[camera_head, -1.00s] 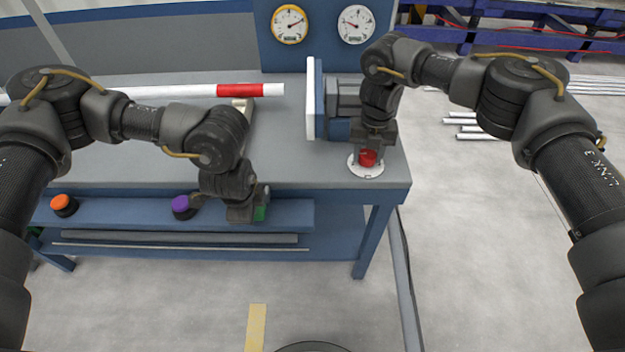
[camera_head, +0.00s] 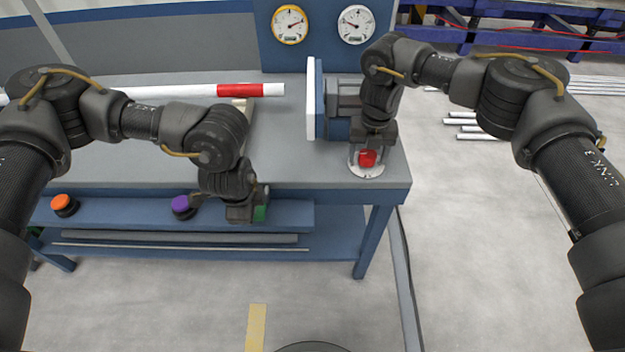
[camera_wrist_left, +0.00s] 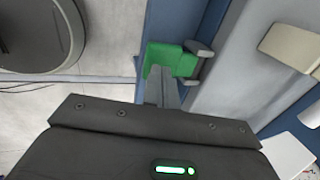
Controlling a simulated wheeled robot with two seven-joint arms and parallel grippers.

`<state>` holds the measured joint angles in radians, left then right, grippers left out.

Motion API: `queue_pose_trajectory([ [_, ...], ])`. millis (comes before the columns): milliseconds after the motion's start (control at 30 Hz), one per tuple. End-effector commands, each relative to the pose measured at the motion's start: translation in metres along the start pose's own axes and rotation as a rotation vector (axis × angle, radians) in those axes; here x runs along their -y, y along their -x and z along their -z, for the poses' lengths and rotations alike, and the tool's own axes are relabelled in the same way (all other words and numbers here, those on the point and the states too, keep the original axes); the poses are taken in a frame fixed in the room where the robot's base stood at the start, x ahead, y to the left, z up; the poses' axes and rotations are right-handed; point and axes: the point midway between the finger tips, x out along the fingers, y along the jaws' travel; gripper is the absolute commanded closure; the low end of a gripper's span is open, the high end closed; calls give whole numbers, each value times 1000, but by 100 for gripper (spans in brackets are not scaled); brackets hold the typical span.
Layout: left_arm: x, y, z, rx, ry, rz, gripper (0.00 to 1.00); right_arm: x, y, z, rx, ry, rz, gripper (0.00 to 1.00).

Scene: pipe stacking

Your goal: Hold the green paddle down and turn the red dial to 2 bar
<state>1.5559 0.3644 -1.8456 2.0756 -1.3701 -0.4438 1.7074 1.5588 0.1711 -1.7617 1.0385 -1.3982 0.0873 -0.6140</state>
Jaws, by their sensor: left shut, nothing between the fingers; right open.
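The red dial (camera_head: 367,158) sits on a round white plate (camera_head: 371,173) near the right front corner of the bench. My right gripper (camera_head: 370,148) is open with its fingers at the dial, one finger on each side as far as I can see. The green paddle (camera_head: 260,212) is on the bench's front rail, mostly hidden behind my left gripper (camera_head: 244,214). In the left wrist view the paddle (camera_wrist_left: 172,60) lies at the tips of my left gripper (camera_wrist_left: 170,88), which is shut and empty. The fingertips appear to be against the paddle.
Two gauges, one yellow-rimmed (camera_head: 289,24) and one white-rimmed (camera_head: 356,24), stand behind the bench. An orange button (camera_head: 62,203) and a purple button (camera_head: 182,205) are on the front rail. A white and red pipe (camera_head: 190,91) and a vise (camera_head: 340,108) are on the bench top.

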Motion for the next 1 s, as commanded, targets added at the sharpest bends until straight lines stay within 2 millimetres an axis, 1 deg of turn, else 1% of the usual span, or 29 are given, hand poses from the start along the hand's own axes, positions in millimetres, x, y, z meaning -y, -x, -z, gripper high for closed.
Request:
queue_pose_trajectory([
  [167,0,0,0,0,0,0,100,0,5,0,1,0,0,35],
  [700,0,0,0,0,0,0,100,0,62,0,2,1,0,35],
  [833,0,0,0,0,0,0,100,0,68,0,1,1,1,35],
  [1000,0,0,0,0,0,0,100,0,70,0,0,0,0,35],
])
